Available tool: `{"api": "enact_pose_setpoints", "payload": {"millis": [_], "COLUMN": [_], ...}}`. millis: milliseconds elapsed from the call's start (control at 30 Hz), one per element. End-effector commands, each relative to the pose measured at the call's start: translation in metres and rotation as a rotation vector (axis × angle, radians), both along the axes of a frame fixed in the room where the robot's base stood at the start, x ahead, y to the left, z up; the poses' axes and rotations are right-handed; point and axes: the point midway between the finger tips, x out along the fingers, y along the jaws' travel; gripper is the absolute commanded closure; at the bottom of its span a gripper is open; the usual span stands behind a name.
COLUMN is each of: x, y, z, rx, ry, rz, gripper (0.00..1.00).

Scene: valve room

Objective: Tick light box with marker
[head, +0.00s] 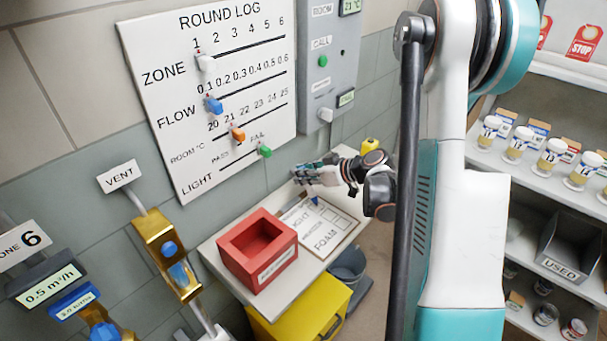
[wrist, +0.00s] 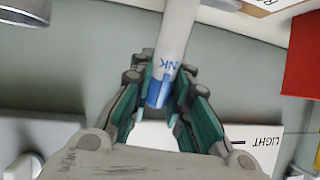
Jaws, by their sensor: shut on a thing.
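My gripper (head: 313,178) is above the small shelf, over the far end of a white check sheet. It is shut on a marker (wrist: 174,45), a white pen with blue lettering and a blue part between the fingers. In the head view, a small blue tip shows below the fingers, close over the sheet; I cannot tell whether it touches. The check sheet (head: 322,236) has LIGHT and FOAM lettering and outlined boxes. My gripper hides part of its far end. In the wrist view, a LIGHT label (wrist: 265,142) shows right of the fingers (wrist: 164,98).
A red open box (head: 258,250) stands on the shelf left of the sheet. A yellow bin (head: 300,312) is below. The ROUND LOG board (head: 225,85) with sliders and a grey panel (head: 325,60) are on the wall behind. Shelves with jars (head: 550,160) stand right.

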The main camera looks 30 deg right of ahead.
Motion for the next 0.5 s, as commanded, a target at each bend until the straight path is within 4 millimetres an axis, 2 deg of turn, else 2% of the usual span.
{"api": "enact_pose_setpoints", "payload": {"millis": [500], "x": [0.0000], "y": [0.0000], "z": [-0.0061], "rx": [0.000], "ry": [0.000], "rz": [0.000], "gripper": [0.97]}}
